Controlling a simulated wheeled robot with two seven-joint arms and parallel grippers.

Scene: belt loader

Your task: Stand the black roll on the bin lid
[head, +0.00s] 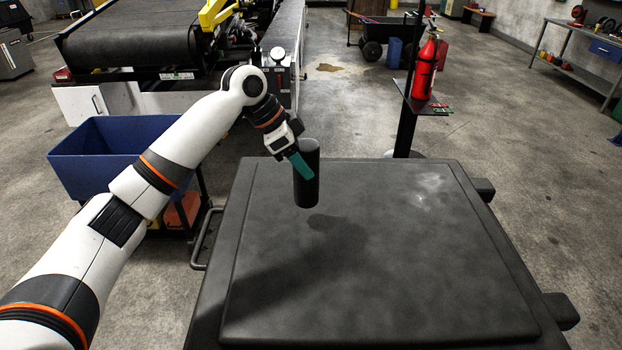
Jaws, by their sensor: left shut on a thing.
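The black roll (308,192) is a dark upright cylinder in the head view. My left gripper (302,166) is shut on it from the left, with a teal finger showing against its side. The roll is over the far left part of the bin lid (400,270), a broad dark grey flat top. A dark shadow patch lies on the lid below and a little right of the roll's bottom, which looks apart from the lid. The far finger is hidden. My right gripper is not in view.
A blue tub (95,160) on a cart stands left of the bin. A post with a red fire extinguisher (424,68) stands behind the bin. A belt loader (135,35) is at the back left. The lid's middle and right are clear.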

